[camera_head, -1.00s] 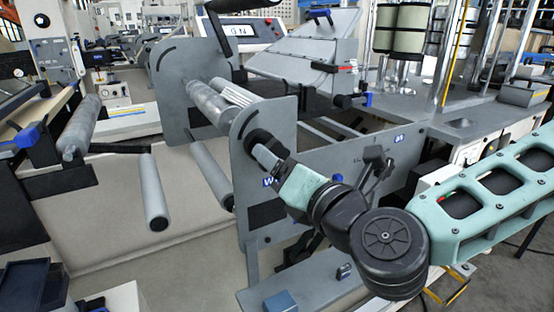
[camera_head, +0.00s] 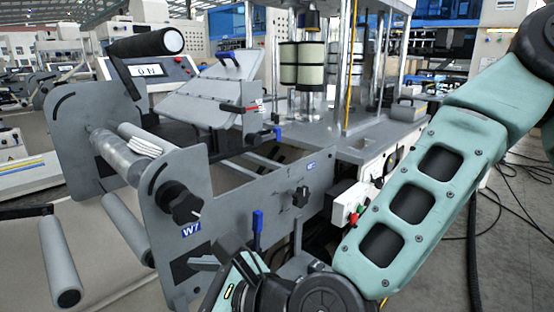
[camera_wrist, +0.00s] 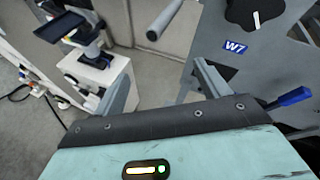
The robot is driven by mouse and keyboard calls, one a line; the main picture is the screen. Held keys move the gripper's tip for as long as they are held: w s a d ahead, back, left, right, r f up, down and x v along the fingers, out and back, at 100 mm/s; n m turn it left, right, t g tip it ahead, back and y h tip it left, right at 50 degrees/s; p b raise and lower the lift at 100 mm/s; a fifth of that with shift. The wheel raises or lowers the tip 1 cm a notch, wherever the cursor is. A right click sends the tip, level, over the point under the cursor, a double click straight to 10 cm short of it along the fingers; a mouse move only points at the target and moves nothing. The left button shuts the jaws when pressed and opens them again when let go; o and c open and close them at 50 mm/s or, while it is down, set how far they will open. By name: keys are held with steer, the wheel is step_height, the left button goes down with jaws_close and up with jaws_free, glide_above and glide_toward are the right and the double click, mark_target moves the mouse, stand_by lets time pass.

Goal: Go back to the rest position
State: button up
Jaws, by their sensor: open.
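My teal arm comes in from the right in the head view and folds down to the bottom middle. My gripper shows in the wrist view (camera_wrist: 165,85), with its two grey fingers wide apart and nothing between them. In the head view only part of the wrist end shows, low in front of the grey unwind frame (camera_head: 262,205), and one finger seems to stick out left of it. The black star knob (camera_head: 180,202) on the frame's side plate is clear of my gripper; it also shows at the top of the wrist view (camera_wrist: 254,14).
A blue-handled lever (camera_head: 257,222) stands close to my wrist, and its blue handle shows right of my fingers in the wrist view (camera_wrist: 290,97). A grey roller (camera_head: 60,263) juts out at left. A control box (camera_head: 350,203) sits near my arm. Cables lie on the floor at right.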

steer(key=s+d+f+n+g+h+p, duration=0.1)
steer(key=s+d+n+g+h+p, duration=0.15)
steer(key=d+n, duration=0.35)
steer(key=s+d+f+n+g+h+p, duration=0.15)
steer(key=d+n+h, duration=0.25)
steer(key=n, duration=0.4)
steer(key=s+d+r+n+h+p, duration=0.1)
steer(key=s+d+r+n+h, duration=0.1)
steer(key=d+n, duration=0.4)
steer(key=s+d+r+n+h+p, duration=0.1)
steer(key=d+r+n+h, duration=0.3)
steer(key=d, duration=0.7)
step_height(320, 180, up, 2)
steer(key=shift+s+d+r+n+g+p, duration=0.15)
steer(key=shift+s+d+n+g+p, duration=0.25)
steer(key=shift+n+p, duration=0.55)
